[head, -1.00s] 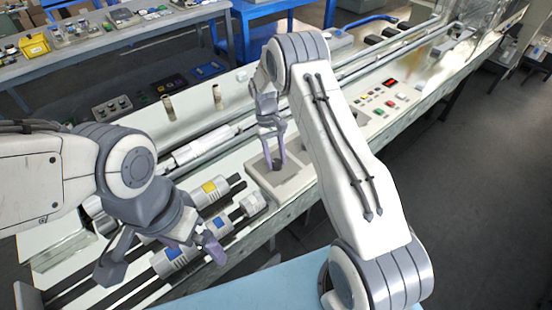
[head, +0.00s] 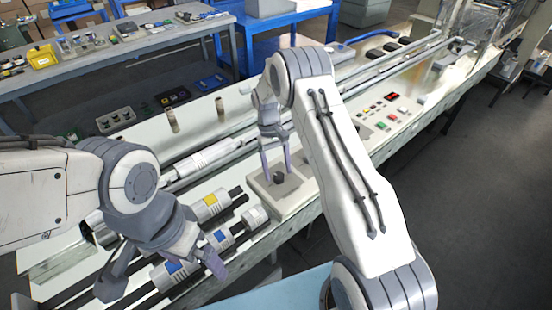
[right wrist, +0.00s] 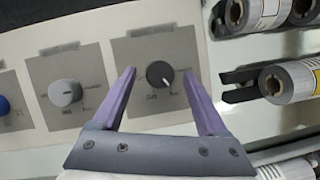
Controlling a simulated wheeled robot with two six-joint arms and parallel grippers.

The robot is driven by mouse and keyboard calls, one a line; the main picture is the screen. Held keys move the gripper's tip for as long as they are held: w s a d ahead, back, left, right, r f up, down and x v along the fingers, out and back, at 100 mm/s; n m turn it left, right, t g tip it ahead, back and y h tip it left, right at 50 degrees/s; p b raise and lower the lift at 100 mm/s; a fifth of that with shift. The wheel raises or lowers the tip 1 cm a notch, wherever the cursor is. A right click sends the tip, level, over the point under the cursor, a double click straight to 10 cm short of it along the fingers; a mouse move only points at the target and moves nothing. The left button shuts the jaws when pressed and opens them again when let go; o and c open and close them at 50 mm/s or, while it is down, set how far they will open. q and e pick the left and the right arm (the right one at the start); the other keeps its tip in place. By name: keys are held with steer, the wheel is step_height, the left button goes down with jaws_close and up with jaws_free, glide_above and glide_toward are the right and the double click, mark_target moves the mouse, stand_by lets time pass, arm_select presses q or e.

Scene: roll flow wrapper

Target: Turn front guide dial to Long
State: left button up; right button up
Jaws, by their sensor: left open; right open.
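A black dial (head: 279,177) stands on a pale box-shaped panel (head: 262,198) at the front edge of the machine. In the right wrist view the black dial (right wrist: 160,75) sits on a grey label plate, its white pointer toward the lower right; the printing is too small to read. My right gripper (head: 277,169) is open above the panel. Its purple fingers (right wrist: 159,78) lie on either side of the dial in the picture, apart from it; contact does not show. My left gripper (head: 163,275) is open and empty over the rollers at the lower left.
A grey dial (right wrist: 64,92) and a blue dial (right wrist: 3,105) are left of the black one in the right wrist view. Rollers with yellow and blue labels (head: 212,204) lie beside the panel. A red push button (head: 391,118) sits further right on the machine.

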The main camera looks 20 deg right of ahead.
steer(key=b+v, duration=0.1)
steer(key=v, duration=0.8)
steer(key=shift+r, duration=0.3)
